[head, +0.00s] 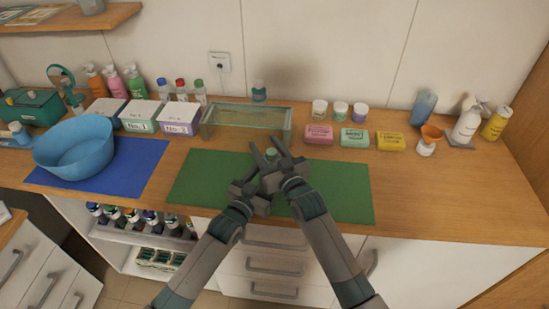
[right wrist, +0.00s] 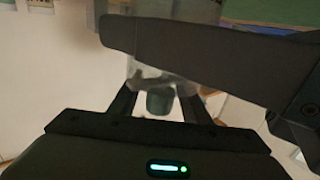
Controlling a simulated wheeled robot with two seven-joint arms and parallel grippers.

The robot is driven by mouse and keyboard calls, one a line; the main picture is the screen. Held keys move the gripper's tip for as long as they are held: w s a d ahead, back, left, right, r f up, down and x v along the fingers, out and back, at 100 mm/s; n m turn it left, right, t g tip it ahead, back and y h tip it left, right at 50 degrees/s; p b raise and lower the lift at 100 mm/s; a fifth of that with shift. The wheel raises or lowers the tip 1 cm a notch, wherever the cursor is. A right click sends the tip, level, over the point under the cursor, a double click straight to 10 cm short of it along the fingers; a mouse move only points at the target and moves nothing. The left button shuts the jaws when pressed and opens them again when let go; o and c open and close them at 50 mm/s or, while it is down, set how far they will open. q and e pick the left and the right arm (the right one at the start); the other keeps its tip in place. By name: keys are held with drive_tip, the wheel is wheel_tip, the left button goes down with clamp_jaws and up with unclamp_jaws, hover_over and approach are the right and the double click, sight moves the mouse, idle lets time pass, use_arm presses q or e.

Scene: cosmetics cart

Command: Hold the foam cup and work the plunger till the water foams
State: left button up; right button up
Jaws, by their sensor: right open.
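The foam cup (right wrist: 168,78) is a clear vessel in the right wrist view, partly hidden by a dark bar that looks like part of my left gripper. In the head view a small teal-green top (head: 271,155) shows between the grippers over the green mat (head: 340,190); the rest is hidden. My left gripper (head: 258,165) and my right gripper (head: 280,156) are close together there. The left jaws are too overlapped to read. Water or foam cannot be made out.
A clear glass tank (head: 246,122) stands just behind the mat. A blue basin (head: 75,150) sits on a blue mat at left, with labelled boxes (head: 140,118) beside it. Soap boxes (head: 355,138) and bottles stand at the right. The counter's right front is clear.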

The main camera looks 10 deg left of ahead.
drive_tip(key=v, duration=1.1)
drive_tip(key=shift+s+d, duration=0.25)
idle(0.6)
drive_tip(key=x, duration=1.2)
